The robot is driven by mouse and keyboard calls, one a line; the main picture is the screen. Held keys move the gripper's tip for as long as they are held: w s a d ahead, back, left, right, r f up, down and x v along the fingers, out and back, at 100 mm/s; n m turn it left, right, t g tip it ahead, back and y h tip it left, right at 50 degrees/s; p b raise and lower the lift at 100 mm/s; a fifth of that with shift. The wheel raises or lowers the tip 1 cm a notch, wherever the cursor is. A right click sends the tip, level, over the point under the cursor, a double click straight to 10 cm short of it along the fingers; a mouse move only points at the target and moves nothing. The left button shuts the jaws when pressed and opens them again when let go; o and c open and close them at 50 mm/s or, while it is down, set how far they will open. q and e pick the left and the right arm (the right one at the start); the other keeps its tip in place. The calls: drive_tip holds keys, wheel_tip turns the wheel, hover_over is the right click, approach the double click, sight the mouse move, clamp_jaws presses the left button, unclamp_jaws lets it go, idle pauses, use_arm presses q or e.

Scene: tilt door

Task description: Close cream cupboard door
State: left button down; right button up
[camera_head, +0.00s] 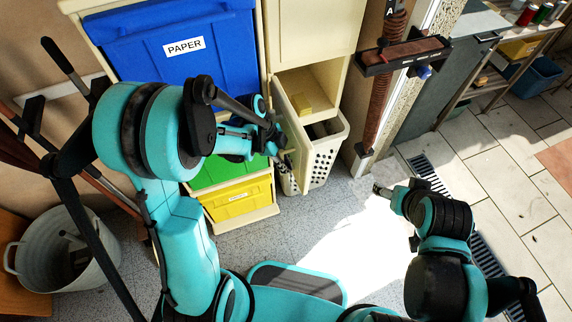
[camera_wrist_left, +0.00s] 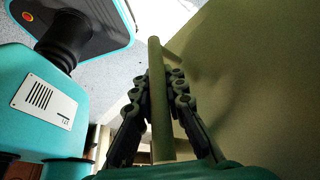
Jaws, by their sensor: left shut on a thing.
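The cream cupboard door (camera_head: 294,140) stands open, seen nearly edge-on in the head view, beside the open compartment (camera_head: 328,76) with a small yellow block in it. In the left wrist view the door's flat panel (camera_wrist_left: 250,75) fills the right side, with a long cream bar handle (camera_wrist_left: 158,95) standing off it. My left gripper (camera_head: 278,148) is at the door's outer face; in the wrist view its dark fingers (camera_wrist_left: 158,92) are closed on the bar from both sides. My right gripper (camera_head: 382,190) hangs over the floor, away from the door; its fingers are too small to read.
A white perforated basket (camera_head: 326,162) stands right of the door, below the open compartment. Blue (camera_head: 175,50), green and yellow bins are to the left. A rusty post (camera_head: 382,85) with a bracket stands to the right. The floor in front is clear.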

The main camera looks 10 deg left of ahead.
use_arm(q)
drive_tip(key=shift+d, duration=0.1)
drive_tip(key=w+d+n+t+y, duration=0.1)
drive_tip(key=w+d+n+t, duration=0.2)
drive_tip(key=w+d+n, duration=0.8)
drive_tip(key=w+n+t+y, duration=0.2)
drive_tip(key=w+n, duration=0.5)
drive_tip(key=w, duration=1.3)
drive_tip(key=shift+y, duration=0.6)
drive_tip(key=c, duration=1.8)
unclamp_jaws()
drive_tip(key=shift+a, duration=0.1)
